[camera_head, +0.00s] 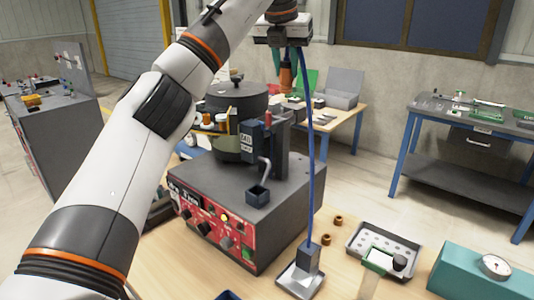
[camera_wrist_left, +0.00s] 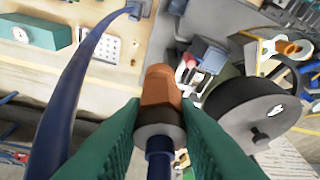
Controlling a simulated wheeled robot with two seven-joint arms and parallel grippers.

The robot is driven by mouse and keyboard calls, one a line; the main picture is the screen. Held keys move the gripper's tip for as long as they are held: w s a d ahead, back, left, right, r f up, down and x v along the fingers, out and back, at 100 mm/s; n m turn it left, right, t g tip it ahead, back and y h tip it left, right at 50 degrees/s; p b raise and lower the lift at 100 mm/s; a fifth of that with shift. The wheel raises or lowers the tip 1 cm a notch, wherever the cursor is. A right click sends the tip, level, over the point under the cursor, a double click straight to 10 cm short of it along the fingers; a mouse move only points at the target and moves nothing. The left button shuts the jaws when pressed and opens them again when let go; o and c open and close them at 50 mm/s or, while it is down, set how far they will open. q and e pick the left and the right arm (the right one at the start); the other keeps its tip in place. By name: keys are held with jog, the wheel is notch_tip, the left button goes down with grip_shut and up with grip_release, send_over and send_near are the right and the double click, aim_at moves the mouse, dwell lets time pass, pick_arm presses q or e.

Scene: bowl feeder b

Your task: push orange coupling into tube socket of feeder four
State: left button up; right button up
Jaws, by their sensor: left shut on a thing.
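The orange coupling (camera_head: 287,77) is held up high at the top of the head view. In the left wrist view the coupling (camera_wrist_left: 160,88) sits between the green fingers of my left gripper (camera_wrist_left: 160,125), which is shut on it. A blue tube (camera_head: 308,150) hangs from the gripper down to a grey block on a plate (camera_head: 308,258). The feeder (camera_head: 235,215) has a grey box, a red panel with knobs and a dark bowl on top. I cannot pick out its tube socket or its number. My right gripper is not in view.
Brass-coloured rings (camera_head: 326,239), a perforated tray (camera_head: 382,243) and a teal box with a gauge (camera_head: 482,272) share the wooden bench. Other benches stand behind, with open floor between.

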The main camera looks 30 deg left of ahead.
pick_arm(q)
jog(key=s+a+f+m+h+p, duration=0.1)
jog(key=s+f+m+p, duration=0.1)
jog(key=f, duration=0.6)
jog(key=s+a+f+m+h+p, duration=0.1)
jog(key=f+m+p, duration=0.3)
jog(key=f, duration=0.5)
jog(key=s+a+f+m+h+p, duration=0.1)
jog(key=s+a+f+m+p, duration=0.1)
jog(key=f, duration=0.6)
jog(key=shift+s+f+m+g+p, duration=0.25)
jog(key=shift+s+m+g+p, duration=0.3)
jog(key=shift+s, duration=0.45)
jog(key=shift+f+t, duration=0.25)
jog(key=shift+f, duration=0.2)
jog(key=shift+f, duration=0.1)
jog(key=o, duration=1)
